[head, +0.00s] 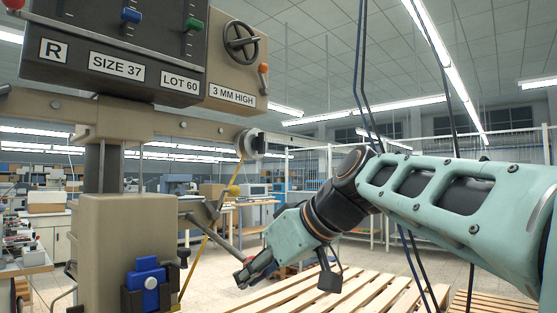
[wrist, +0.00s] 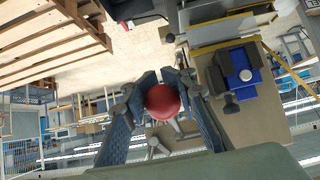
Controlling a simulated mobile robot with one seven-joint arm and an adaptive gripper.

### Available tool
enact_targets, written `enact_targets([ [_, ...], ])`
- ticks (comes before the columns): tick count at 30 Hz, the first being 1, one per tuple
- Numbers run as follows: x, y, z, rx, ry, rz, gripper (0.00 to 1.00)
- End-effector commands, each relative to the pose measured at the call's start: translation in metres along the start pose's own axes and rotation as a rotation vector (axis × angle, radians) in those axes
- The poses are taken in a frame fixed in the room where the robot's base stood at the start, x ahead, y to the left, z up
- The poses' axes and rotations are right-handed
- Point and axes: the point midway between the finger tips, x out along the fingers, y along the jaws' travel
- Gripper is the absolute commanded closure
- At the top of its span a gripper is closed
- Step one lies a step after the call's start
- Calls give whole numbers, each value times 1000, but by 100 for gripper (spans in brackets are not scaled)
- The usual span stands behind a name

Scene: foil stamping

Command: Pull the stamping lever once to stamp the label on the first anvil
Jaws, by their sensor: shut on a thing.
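The stamping lever (head: 222,242) is a grey rod that slopes down to the right from the side of the tan stamping machine (head: 128,235). My gripper (head: 248,270) is at its lower end. In the wrist view, the lever's red ball knob (wrist: 162,101) sits between the two fingers of my gripper (wrist: 162,85), which is shut on it. In the head view the fingers mostly hide the knob. I cannot make out the first anvil or its label in either view.
A blue block (head: 149,282) with a white knob is on the machine's front. Wooden pallets (head: 310,290) lie below my arm. A yellow strip (head: 197,262) runs down beside the lever. Dark cables (head: 362,70) hang near my arm. A handwheel (head: 240,44) is at the upper right.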

Motion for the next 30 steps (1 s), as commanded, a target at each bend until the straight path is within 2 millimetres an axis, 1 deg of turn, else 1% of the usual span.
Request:
enact_targets([
  [1,1,0,4,2,-14,-3,100],
  [7,-2,0,2,2,-13,-3,100],
  [15,-25,1,-15,2,-10,-2,100],
  [20,-29,1,-18,3,-9,-1,100],
  [30,-55,0,-44,1,-4,-1,100],
])
